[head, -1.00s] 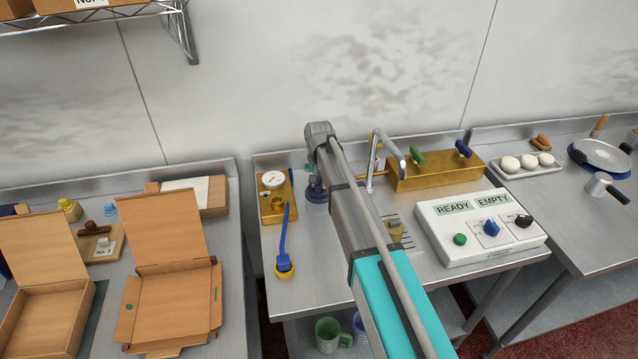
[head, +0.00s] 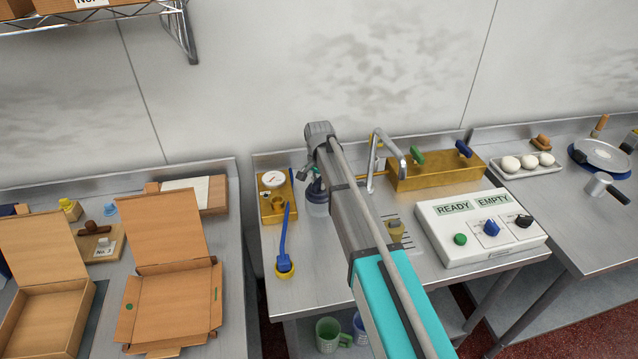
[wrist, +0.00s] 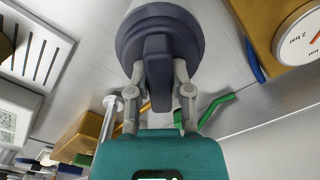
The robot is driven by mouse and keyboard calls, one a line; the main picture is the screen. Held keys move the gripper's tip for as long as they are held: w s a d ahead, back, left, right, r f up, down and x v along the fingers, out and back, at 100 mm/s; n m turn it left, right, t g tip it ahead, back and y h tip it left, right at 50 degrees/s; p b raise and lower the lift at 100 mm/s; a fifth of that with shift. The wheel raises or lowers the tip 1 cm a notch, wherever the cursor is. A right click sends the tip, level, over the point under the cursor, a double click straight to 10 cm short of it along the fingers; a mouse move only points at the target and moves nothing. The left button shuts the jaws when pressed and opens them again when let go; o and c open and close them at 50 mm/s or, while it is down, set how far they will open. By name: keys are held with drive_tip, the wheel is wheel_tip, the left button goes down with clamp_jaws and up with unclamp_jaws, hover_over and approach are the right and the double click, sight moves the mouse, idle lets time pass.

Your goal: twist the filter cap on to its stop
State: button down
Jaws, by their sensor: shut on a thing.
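The filter cap (wrist: 188,40) is a dark blue-grey disc with a raised grip bar, on top of a pale cylindrical filter body in the wrist view. My gripper (wrist: 158,85) is shut on the cap's grip bar, one finger on each side. In the head view the filter (head: 317,207) stands on the steel counter, partly hidden behind my arm. The seam between cap and body is too small to judge how tightly the cap sits.
A brass block with a gauge (head: 273,180) stands just left of the filter, with a blue-handled tool (head: 284,240) in front. A tap (head: 387,155) and brass box (head: 430,172) stand to the right. A white control panel (head: 480,227) is at the front right.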

drive_tip(key=shift+w, duration=0.15)
drive_tip(key=shift+c, duration=2.3)
unclamp_jaws()
drive_tip(key=shift+r, duration=0.2)
